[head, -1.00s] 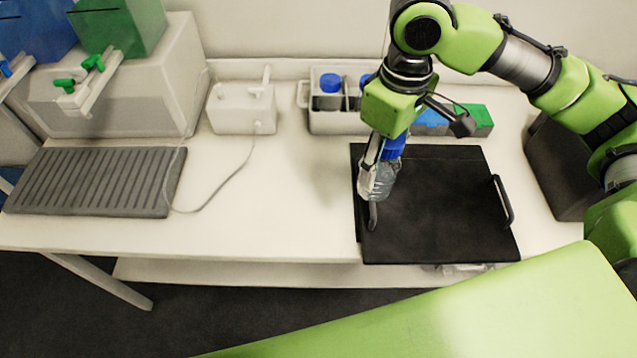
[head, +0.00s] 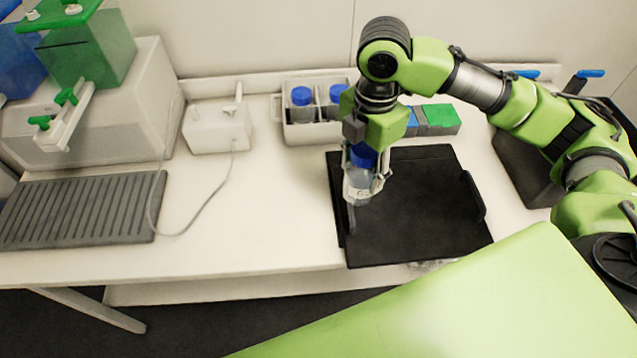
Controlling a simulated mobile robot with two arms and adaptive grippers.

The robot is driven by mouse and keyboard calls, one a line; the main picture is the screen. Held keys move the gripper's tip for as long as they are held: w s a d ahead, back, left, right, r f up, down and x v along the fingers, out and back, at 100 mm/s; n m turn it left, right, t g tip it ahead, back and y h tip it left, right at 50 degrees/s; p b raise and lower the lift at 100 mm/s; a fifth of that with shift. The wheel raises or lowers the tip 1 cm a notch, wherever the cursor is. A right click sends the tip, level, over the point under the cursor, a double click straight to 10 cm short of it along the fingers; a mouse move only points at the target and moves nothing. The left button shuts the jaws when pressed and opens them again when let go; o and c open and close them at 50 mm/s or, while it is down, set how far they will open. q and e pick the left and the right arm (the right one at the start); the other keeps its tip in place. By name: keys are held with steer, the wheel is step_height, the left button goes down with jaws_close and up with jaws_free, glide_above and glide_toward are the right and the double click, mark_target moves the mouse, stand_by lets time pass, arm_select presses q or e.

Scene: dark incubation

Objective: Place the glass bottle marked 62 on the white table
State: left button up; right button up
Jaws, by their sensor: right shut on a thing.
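My right gripper (head: 366,182) is shut on a clear glass bottle with a blue cap (head: 357,190). The bottle hangs roughly upright over the left part of the black tray (head: 415,225). I cannot read any number on it. The white table (head: 270,225) runs under the tray and is bare to the tray's left. My left gripper is not in view.
A white rack (head: 300,133) with blue-capped bottles (head: 302,103) stands behind the tray. A small white device (head: 217,127) with a cable and a grey ribbed plate (head: 80,208) are at left. Blue and green boxes (head: 438,120) stand at the back right.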

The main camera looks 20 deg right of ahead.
steer(key=w+a+f+p, duration=0.1)
steer(key=w+a+f, duration=0.1)
steer(key=f, duration=0.1)
steer(key=w+a+f+p, duration=0.1)
steer(key=w+a+f, duration=0.1)
steer(key=w+f, duration=0.1)
steer(key=w+a+f+p, duration=0.1)
steer(key=w+a+f, duration=0.1)
steer(key=w+f, duration=0.1)
steer(key=shift+w+f, duration=0.15)
steer(key=shift+f, duration=0.95)
steer(key=shift+f, duration=0.1)
steer(key=o, duration=1.3)
steer(key=shift+o, duration=0.2)
step_height(320, 180, up, 12)
steer(key=b, duration=0.2)
